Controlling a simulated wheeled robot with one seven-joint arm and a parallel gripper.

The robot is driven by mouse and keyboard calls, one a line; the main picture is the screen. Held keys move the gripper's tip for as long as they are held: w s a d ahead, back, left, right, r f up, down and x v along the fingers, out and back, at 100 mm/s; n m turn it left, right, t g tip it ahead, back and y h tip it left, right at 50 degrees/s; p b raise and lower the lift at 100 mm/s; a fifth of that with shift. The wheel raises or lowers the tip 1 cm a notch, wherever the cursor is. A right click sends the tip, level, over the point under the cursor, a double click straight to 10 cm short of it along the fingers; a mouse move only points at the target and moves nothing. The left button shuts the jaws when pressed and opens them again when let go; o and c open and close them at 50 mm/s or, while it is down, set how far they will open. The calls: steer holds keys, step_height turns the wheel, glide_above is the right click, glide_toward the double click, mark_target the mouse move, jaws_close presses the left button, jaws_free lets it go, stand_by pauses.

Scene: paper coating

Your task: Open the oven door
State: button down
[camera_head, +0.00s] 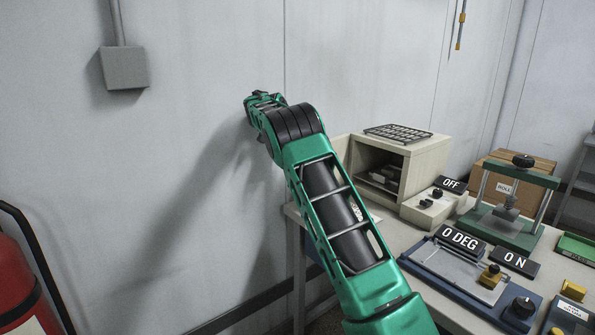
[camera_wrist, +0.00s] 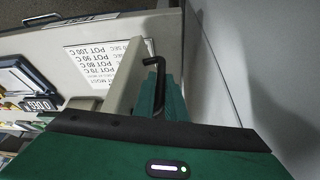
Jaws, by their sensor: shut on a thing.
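The oven (camera_head: 425,155) is a beige box at the back of the bench. Its front opening is uncovered, and dark shelves show inside. A beige panel, apparently the oven door (camera_head: 340,150), stands out at the left side of the opening, partly behind my arm. In the wrist view the door (camera_wrist: 125,85) shows as a narrow beige slab with a black bent handle (camera_wrist: 149,68). My gripper (camera_wrist: 158,95) has its green fingers shut on this handle. In the head view my arm hides the handle, and I cannot make out the fingertips.
A wall stands close to the left of the oven and my arm. On the bench (camera_head: 455,312) are a control box (camera_head: 433,207) marked OFF, a green press (camera_head: 497,240) and a blue coating plate (camera_head: 460,285). A red extinguisher (camera_head: 15,285) stands at lower left.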

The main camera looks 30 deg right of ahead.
steer(key=shift+w+d+r, duration=0.15)
steer(key=shift+w+d, duration=0.1)
steer(key=shift+d, duration=0.3)
steer(key=c, duration=2.1)
jaws_free()
steer(key=shift+d, duration=0.1)
steer(key=a+r, duration=0.3)
steer(key=a, duration=0.1)
steer(key=s+a+r, duration=0.1)
steer(key=a+r, duration=0.3)
steer(key=s+a+r, duration=0.1)
steer(key=a+r, duration=0.2)
steer(key=a, duration=0.1)
steer(key=shift+s+a+r, duration=0.1)
steer(key=shift+a+r, duration=0.05)
steer(key=shift+r, duration=0.2)
